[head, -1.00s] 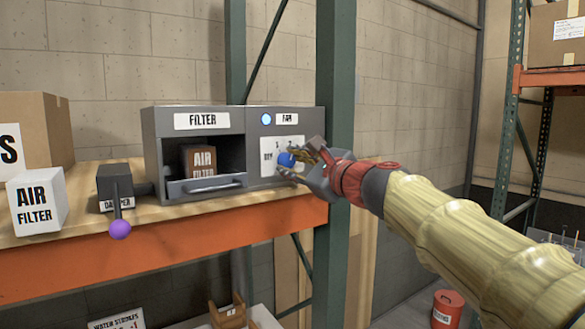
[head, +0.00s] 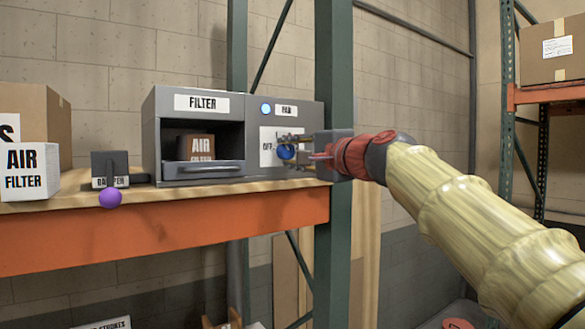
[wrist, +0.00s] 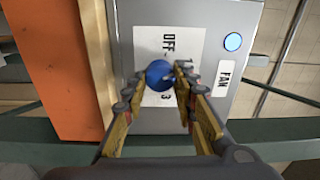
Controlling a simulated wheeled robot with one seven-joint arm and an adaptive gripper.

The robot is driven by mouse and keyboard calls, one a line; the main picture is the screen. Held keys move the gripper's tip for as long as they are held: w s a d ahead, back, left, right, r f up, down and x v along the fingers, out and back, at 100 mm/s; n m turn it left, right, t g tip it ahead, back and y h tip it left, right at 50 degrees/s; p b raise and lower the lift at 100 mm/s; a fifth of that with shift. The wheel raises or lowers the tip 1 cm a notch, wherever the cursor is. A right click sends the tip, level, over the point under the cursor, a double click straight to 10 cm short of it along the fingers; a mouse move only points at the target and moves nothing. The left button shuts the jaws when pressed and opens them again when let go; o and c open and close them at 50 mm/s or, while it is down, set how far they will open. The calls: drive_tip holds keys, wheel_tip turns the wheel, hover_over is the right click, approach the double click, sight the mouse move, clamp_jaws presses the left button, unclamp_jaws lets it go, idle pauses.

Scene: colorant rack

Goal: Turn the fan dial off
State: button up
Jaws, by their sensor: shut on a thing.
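The blue fan dial (head: 285,152) is on the front of the grey filter box, on a white label plate (head: 266,148) marked OFF. It also shows in the wrist view as a blue knob (wrist: 158,72). My gripper (head: 290,146) is at the dial, its fingers on either side of it and closed on it. In the wrist view my gripper (wrist: 157,88) has yellow-padded fingers flanking the knob, partly covering the plate's markings. The FAN label (head: 285,110) and a lit blue light (head: 265,109) are above the dial. The dial's exact setting is hard to read.
An open filter bay (head: 202,150) holding an AIR FILTER box is left of the dial. A damper lever with a purple knob (head: 110,198) and a white AIR FILTER box (head: 30,170) stand farther left. A green rack post (head: 335,60) rises close beside my gripper.

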drive_tip(key=n+b, duration=0.2)
drive_tip(key=n, duration=0.1)
drive_tip(key=n+b, duration=0.1)
drive_tip(key=shift+w+f+n+b, duration=0.1)
drive_tip(key=shift+f+n+b, duration=0.2)
drive_tip(key=shift+n+b, duration=0.1)
drive_tip(key=shift+r+n+b, duration=0.1)
drive_tip(key=shift+n+b, duration=1)
drive_tip(key=shift+n, duration=0.9)
drive_tip(key=o, duration=1.1)
drive_tip(key=shift+r, duration=0.15)
drive_tip(key=shift+o, duration=0.3)
drive_tip(key=shift+r, duration=0.1)
drive_tip(key=shift+s+d, duration=0.35)
drive_tip(key=shift+s, duration=0.25)
drive_tip(key=v, duration=1)
drive_tip(key=shift+s+d, duration=0.25)
drive_tip(key=shift+d, duration=0.05)
